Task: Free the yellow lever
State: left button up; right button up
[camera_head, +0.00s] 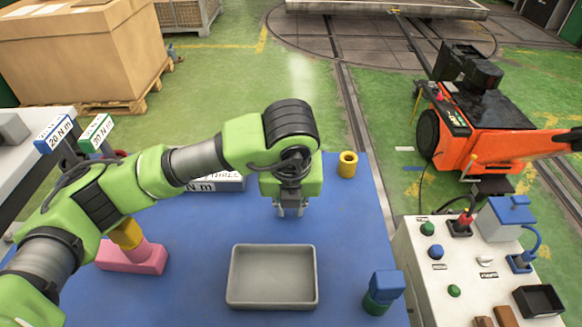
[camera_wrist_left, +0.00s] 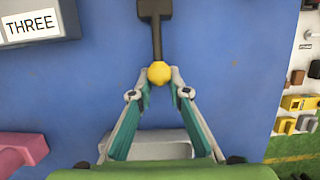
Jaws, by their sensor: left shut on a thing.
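The yellow lever shows in the left wrist view as a round yellow knob (camera_wrist_left: 158,73) on a dark grey rod (camera_wrist_left: 157,38), which runs up to a dark block at the picture's top edge. My left gripper (camera_wrist_left: 159,82) has its two fingertips on either side of the knob and is shut on it. The lever is hidden there by the gripper and arm. My right gripper is not in view.
The grey tray (camera_head: 272,304) lies in front. A pink block (camera_head: 135,258) sits left. A control panel (camera_head: 440,265) with buttons stands right, an orange machine (camera_head: 490,145) behind it.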

pick_arm(q)
jog(key=o, duration=0.8)
jog(key=shift+s+d+f, duration=0.1)
jog(key=shift+s+f, duration=0.2)
jog(key=shift+f, duration=0.2)
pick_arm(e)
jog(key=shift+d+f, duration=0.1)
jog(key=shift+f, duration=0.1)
pick_arm(q)
jog(key=shift+o, duration=0.2)
jog(key=shift+r, duration=0.1)
jog(key=shift+p+v, duration=0.45)
jog(key=shift+v, duration=0.35)
jog(key=shift+w+r+p, duration=0.1)
jog(key=shift+r+p, duration=0.2)
jog(key=shift+r, duration=0.4)
jog(key=shift+p+v, duration=0.8)
jog(key=shift+v, duration=0.95)
jog(key=shift+r, duration=0.3)
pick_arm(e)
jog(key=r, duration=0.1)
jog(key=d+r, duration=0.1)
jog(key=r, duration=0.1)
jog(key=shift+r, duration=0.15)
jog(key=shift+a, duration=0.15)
